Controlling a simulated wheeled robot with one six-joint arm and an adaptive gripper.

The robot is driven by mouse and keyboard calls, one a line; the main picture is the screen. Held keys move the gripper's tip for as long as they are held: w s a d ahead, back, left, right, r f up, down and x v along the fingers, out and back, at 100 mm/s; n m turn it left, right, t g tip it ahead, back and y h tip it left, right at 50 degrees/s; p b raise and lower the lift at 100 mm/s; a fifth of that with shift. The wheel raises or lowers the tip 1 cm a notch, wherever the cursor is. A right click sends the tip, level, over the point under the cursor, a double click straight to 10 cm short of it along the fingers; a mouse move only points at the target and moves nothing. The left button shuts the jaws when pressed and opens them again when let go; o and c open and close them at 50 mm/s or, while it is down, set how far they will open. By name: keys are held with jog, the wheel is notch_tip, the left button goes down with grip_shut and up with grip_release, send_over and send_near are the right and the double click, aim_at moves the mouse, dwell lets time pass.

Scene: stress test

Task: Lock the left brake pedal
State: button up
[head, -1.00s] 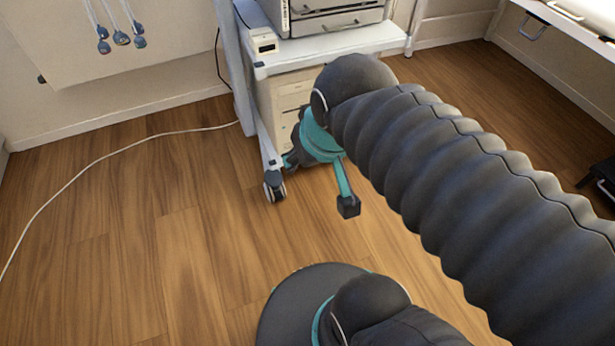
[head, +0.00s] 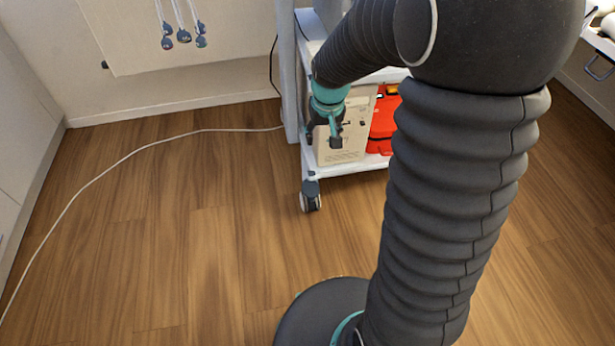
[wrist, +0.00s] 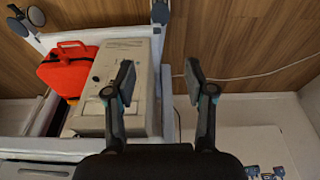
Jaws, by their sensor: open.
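The left front caster (head: 311,196) of the white cart stands on the wood floor, with a small grey brake pedal (head: 311,177) above its dark wheel. Whether the pedal is up or down is too small to tell. In the wrist view this caster (wrist: 160,12) is at the top edge, partly cut off. My gripper (head: 324,134) is open and empty, pointing down in front of the beige box on the lower shelf, above the caster and apart from it.
The cart's lower shelf (head: 352,167) holds a beige box (head: 345,150) and a red case (head: 384,128). A white cable (head: 120,160) crosses the floor at left. Another caster (wrist: 36,16) shows in the wrist view.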

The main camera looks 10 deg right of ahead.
jog(key=w+f+g, duration=0.1)
jog(key=w+f, duration=0.2)
jog(key=f, duration=0.4)
jog(key=w+f, duration=0.3)
jog(key=f, duration=0.3)
jog(key=g, duration=0.2)
send_near(314, 208)
jog(key=f, duration=0.9)
jog(key=shift+s+f+p, duration=0.1)
jog(key=shift+s+p, duration=0.2)
grip_shut()
